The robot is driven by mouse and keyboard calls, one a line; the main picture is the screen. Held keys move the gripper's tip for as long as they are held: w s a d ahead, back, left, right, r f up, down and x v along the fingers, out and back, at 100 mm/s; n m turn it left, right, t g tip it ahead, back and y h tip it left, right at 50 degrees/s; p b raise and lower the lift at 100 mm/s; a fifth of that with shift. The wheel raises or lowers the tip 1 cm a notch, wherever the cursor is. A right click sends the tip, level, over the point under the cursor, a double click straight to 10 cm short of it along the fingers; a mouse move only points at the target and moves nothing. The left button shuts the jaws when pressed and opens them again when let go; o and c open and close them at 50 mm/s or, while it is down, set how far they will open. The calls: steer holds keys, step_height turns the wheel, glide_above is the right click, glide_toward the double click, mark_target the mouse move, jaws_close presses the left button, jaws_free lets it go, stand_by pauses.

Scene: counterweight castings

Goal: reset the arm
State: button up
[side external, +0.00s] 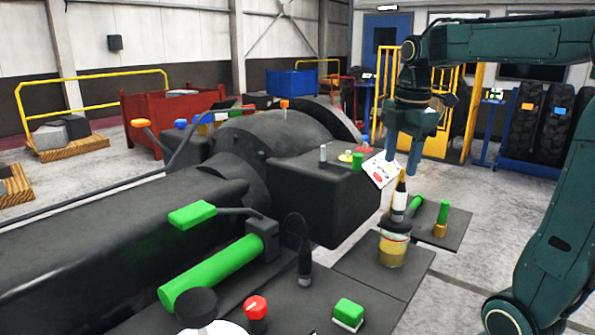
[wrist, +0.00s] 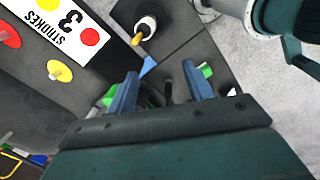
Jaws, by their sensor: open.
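My gripper (side external: 399,158) hangs from the arm at the upper right of the side view, blue fingers pointing down. In the wrist view the two blue fingers (wrist: 160,78) are apart, with nothing between them but the dark surface below. In the side view it is above a black-and-white bottle with an orange tip (side external: 399,203), apart from it. The bottle also shows at the top of the wrist view (wrist: 147,25).
A jar with yellowish contents (side external: 392,250) stands below the bottle. A green cylinder on a yellow base (side external: 442,215) is to its right. The large black casting (side external: 80,255) fills the left. A green lever grip (side external: 192,214) and a red knob (side external: 256,306) stick up in front.

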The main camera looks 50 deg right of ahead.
steer(key=s+a+f+m+t, duration=0.2)
steer(key=s+a+f+m, duration=0.1)
steer(key=a+m, duration=0.3)
steer(key=s+a+f+m+t, duration=0.2)
steer(key=s+a+m, duration=0.3)
steer(key=a, duration=0.4)
steer(key=shift+s+a+f+m+t, duration=0.2)
steer(key=shift+s+f+m+t, duration=0.15)
steer(key=shift+f+m, duration=0.3)
